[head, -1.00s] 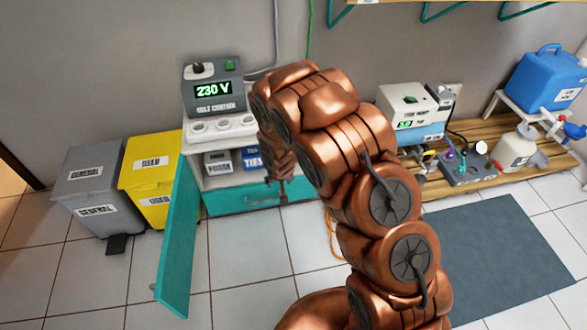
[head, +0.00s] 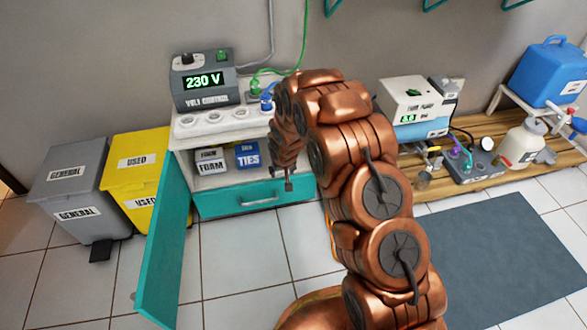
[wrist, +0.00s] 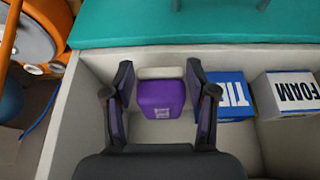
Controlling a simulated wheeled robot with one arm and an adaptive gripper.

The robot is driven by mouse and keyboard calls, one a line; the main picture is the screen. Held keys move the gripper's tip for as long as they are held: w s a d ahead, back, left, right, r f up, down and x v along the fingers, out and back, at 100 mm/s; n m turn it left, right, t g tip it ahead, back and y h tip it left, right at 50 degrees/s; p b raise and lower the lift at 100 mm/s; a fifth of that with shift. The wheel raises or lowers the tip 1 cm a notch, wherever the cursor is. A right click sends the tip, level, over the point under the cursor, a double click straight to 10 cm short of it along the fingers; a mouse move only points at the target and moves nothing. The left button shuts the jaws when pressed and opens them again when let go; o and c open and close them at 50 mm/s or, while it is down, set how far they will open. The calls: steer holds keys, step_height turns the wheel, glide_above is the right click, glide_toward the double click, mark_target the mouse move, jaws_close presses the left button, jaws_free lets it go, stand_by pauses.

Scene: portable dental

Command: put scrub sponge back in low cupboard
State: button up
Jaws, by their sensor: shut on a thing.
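The scrub sponge (wrist: 162,98), purple with a pale layer, is between the fingers of my gripper (wrist: 160,105) in the wrist view. My gripper is shut on it. In the head view my gripper (head: 289,184) is at the right front of the low cupboard's open shelf (head: 205,182), above the teal drawer; the sponge cannot be made out there. In the wrist view the sponge is over the pale cupboard interior (wrist: 85,110), beside the blue TIES box (wrist: 236,105). Whether it touches the shelf floor cannot be told.
The white FOAM box (wrist: 288,92) stands beyond the TIES box. The teal cupboard door (head: 165,250) hangs open at the left. The teal drawer (head: 240,200) is closed below. Grey (head: 65,190) and yellow (head: 130,180) bins stand at the left.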

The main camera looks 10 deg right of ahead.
steer(key=w+d, duration=0.1)
steer(key=w+d+b, duration=0.1)
steer(key=w+d, duration=0.1)
steer(key=w+d+b, duration=0.1)
steer(key=d, duration=0.1)
steer(key=shift+w+d+f, duration=0.1)
steer(key=shift+w+f, duration=0.25)
steer(key=shift+w, duration=0.05)
steer(key=shift+f+b, duration=1)
steer(key=shift+f, duration=0.8)
steer(key=shift+r, duration=0.1)
steer(key=o, duration=1.1)
steer(key=shift+p+v, duration=2.4)
steer(key=shift+v, duration=3.6)
steer(key=shift+s+r, duration=0.1)
